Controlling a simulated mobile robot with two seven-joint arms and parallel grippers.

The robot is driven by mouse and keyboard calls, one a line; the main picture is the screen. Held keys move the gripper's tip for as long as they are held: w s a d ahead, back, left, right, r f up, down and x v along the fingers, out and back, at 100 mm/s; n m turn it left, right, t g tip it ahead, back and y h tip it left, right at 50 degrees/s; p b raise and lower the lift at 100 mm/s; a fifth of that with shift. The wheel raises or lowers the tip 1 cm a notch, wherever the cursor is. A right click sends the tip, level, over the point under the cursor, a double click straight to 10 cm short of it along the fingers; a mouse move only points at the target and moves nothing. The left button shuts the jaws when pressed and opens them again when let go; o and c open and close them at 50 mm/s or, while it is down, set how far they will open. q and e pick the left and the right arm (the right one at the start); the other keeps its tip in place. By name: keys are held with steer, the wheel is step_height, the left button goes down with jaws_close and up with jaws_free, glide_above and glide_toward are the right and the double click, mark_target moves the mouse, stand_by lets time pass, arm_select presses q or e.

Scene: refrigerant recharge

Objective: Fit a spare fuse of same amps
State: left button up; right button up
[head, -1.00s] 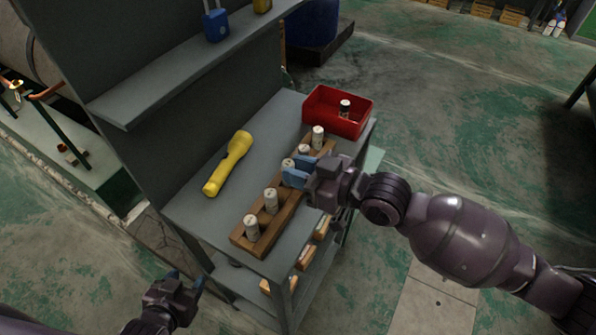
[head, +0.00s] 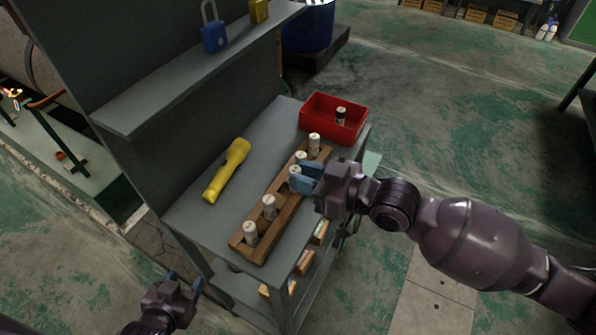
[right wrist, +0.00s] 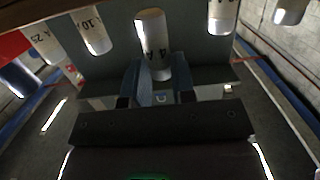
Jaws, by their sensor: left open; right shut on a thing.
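A wooden rack (head: 283,212) on the grey bench holds several white cylindrical fuses in a row. Two fuses stand at the near end, a near one (head: 250,233) and another (head: 269,207); more stand toward the far end (head: 314,143). My right gripper (head: 299,178) is shut on a white fuse (head: 294,173) at the middle of the rack. In the right wrist view this fuse (right wrist: 152,38) is between the blue fingers, its marking partly readable as "4" and "A". A neighbouring fuse (right wrist: 94,34) reads "10". My left gripper (head: 186,283) is open and empty, in front of the bench.
A red bin (head: 349,131) at the bench's far end holds a dark-topped fuse (head: 340,116). A yellow flashlight (head: 227,171) lies left of the rack. A shelf (head: 185,75) with a blue padlock (head: 214,37) overhangs the back. Small boxes sit on the lower shelf.

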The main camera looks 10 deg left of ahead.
steer(key=shift+f+v, duration=0.2)
steer(key=shift+v, duration=1.2)
steer(key=shift+f+v, duration=0.15)
steer(key=shift+v, duration=0.65)
steer(key=shift+f+v, duration=0.1)
steer(key=shift+v, duration=0.75)
steer(key=shift+s, duration=0.1)
steer(key=shift+f, duration=0.15)
